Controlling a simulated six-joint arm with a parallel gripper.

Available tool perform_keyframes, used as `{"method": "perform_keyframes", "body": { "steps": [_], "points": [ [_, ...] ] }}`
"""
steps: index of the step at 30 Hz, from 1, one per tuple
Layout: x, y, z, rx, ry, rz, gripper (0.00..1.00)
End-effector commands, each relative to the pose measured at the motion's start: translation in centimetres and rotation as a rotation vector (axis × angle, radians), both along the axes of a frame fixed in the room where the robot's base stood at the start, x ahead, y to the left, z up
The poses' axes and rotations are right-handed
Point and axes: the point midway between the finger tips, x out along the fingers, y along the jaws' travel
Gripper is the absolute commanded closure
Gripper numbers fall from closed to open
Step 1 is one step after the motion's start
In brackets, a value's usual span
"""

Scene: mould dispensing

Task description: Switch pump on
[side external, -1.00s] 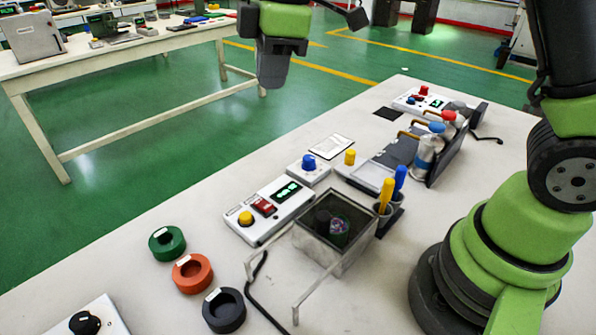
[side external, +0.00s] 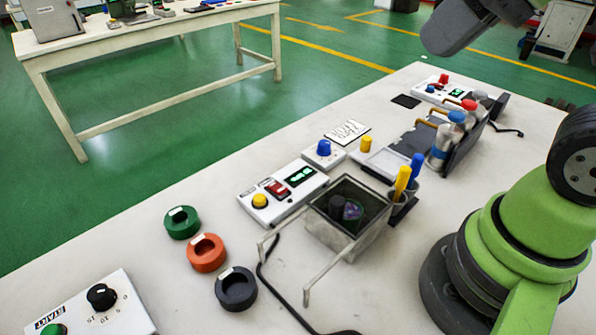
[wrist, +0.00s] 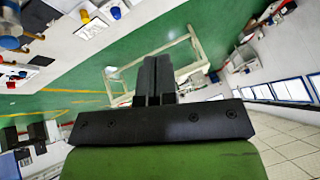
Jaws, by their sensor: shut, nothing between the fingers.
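A white control box (side external: 283,192) with a red rocker switch (side external: 276,188), a yellow button (side external: 260,200) and a lit green display (side external: 299,174) stands mid-table. A second white box (side external: 437,90) with a red knob, a blue knob and a green display stands at the far end. I cannot tell from any label which one is the pump. My gripper (wrist: 155,82) is shut and empty in the wrist view, pointing out over the floor. In the side external view, a dark part of my arm end (side external: 455,30) hangs high at the top right, clear of both boxes.
An open-topped clear chamber (side external: 347,218) with wire arms stands beside the box, with a black cable. Green (side external: 181,222), orange (side external: 206,252) and black (side external: 236,288) rings lie in front. A dial box (side external: 92,306) is at lower left. Bottles (side external: 443,145) stand in a rack.

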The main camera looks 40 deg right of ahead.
Motion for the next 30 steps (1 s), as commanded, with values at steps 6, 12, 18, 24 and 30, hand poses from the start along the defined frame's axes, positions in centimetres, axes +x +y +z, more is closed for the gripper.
{"method": "perform_keyframes", "body": {
  "steps": [6,12,18,24,30],
  "points": [
    [6.2,0.8,0.9,-0.204,0.121,0.387,1.0],
    [12.3,1.9,-0.8,-0.351,0.221,0.786,1.0],
    [17.6,3.4,-5.2,-0.439,0.309,1.193,1.0],
    [20.9,4.8,-10.9,-0.467,0.365,1.555,1.0],
    [21.9,5.6,-14.3,-0.462,0.384,1.75,1.0]
  ]
}}
